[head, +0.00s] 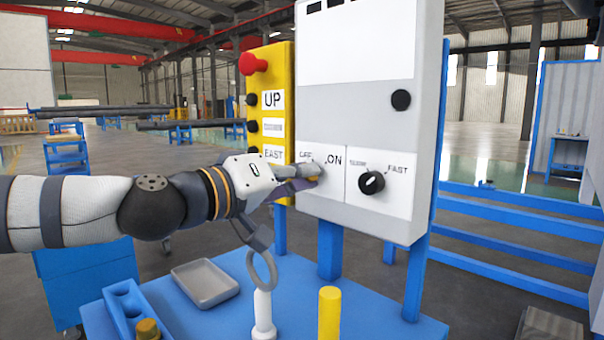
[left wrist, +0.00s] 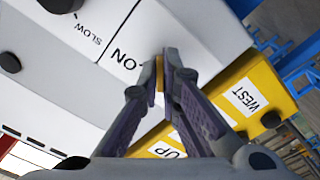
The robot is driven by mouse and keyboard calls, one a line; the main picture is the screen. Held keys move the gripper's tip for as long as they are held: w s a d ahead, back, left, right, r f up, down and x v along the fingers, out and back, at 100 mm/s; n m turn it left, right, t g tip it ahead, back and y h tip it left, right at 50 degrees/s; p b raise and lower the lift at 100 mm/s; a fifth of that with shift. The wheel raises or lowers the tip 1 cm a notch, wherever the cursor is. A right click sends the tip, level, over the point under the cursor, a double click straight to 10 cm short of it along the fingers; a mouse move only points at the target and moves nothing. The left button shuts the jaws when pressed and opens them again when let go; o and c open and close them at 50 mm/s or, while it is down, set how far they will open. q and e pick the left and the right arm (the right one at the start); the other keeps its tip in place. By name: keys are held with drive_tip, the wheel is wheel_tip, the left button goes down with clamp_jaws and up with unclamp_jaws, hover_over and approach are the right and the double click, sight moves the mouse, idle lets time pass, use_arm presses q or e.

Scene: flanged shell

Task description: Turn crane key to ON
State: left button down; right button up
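The crane key shows as a small brass-coloured piece (head: 314,179) at the OFF/ON switch, on the lower left of the grey-white control panel (head: 350,105). My left gripper (head: 312,173) reaches in from the left, in front of the panel. In the left wrist view its two fingertips (left wrist: 166,72) close on the brass piece (left wrist: 159,74). The fingers cover most of the key and part of the OFF label, so I cannot tell which way the key points. My right gripper is not in view.
A black SLOW/FAST knob (head: 372,182) sits right of the key. A yellow button box (head: 275,60) with a red button (head: 252,63) stands left of the panel. Below, the blue table (head: 215,318) holds a grey tray (head: 205,283), a ring on a white post and a yellow cylinder (head: 329,312).

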use_arm(q)
drive_tip(key=shift+r+m+p, duration=0.1)
drive_tip(key=shift+m+p, duration=1.75)
drive_tip(key=shift+m, duration=6.55)
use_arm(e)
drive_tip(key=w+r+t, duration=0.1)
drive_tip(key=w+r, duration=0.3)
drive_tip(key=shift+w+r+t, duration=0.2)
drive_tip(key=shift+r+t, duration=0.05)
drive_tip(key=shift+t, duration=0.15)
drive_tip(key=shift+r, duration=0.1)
use_arm(q)
drive_tip(key=c, duration=1.8)
unclamp_jaws()
drive_tip(key=v, duration=1.2)
